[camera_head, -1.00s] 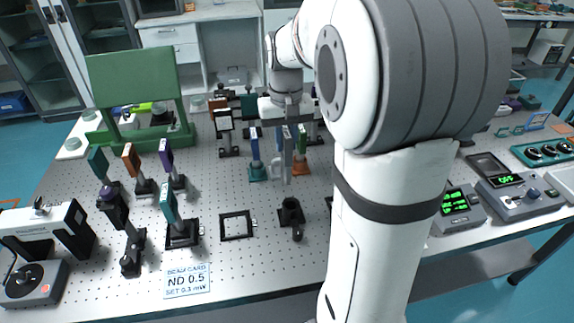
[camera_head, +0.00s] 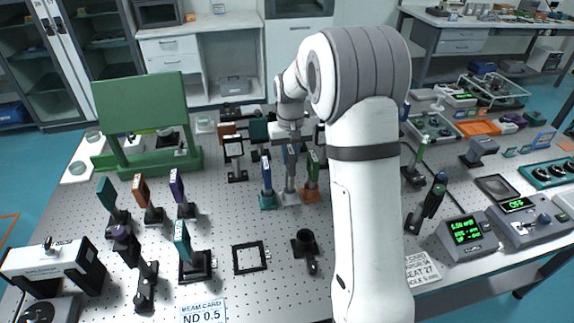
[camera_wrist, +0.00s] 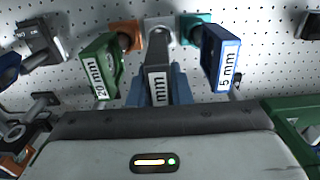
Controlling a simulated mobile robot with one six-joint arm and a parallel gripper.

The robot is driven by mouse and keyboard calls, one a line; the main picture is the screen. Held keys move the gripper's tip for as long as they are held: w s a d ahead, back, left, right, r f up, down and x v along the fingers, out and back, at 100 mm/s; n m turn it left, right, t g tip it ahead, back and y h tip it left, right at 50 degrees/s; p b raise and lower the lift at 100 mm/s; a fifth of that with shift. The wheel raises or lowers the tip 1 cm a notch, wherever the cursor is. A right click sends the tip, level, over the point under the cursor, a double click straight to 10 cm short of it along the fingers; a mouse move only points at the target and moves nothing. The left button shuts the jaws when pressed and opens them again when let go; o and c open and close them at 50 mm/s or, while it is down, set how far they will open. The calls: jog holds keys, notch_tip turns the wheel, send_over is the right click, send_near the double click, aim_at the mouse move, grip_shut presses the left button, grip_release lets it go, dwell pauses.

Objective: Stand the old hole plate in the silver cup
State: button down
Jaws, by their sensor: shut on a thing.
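My gripper (camera_head: 290,145) points down over the middle of the table. It is shut on a grey plate (camera_head: 290,172), whose label shows only "mm" in the wrist view (camera_wrist: 158,88). The plate is upright, with its lower end at the silver cup (camera_head: 291,198), which also shows in the wrist view (camera_wrist: 158,27). I cannot tell whether the plate rests on the cup's floor. The gripper's fingers (camera_wrist: 158,80) flank the plate. To the right in the wrist view, a blue "5 mm" plate (camera_wrist: 222,60) stands in a teal cup (camera_wrist: 196,25).
A green "20 mm" plate (camera_head: 312,165) stands in an orange cup (camera_head: 310,193), close beside the held plate. A black empty holder (camera_head: 306,245) and a square black frame (camera_head: 250,257) stand in front. A green stand (camera_head: 140,105) is at the back left.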

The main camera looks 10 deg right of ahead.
jog(key=shift+f, duration=1.85)
jog(key=c, duration=1.3)
grip_release()
notch_tip(320, 180, up, 12)
jog(key=shift+f+b, duration=0.1)
jog(key=shift+b, duration=0.3)
jog(key=s+r+t, duration=0.1)
jog(key=s+r, duration=0.2)
jog(key=s, duration=0.5)
jog(key=s+r+t, duration=0.1)
jog(key=s+r, duration=0.1)
jog(key=s, duration=0.5)
jog(key=shift+t, duration=0.6)
jog(key=s+f, duration=0.1)
jog(key=s, duration=0.4)
jog(key=s+f, duration=0.1)
jog(key=s, duration=0.4)
jog(key=s+a+f, duration=0.1)
jog(key=s, duration=0.4)
jog(key=shift+s+f, duration=0.1)
jog(key=shift+f, duration=0.25)
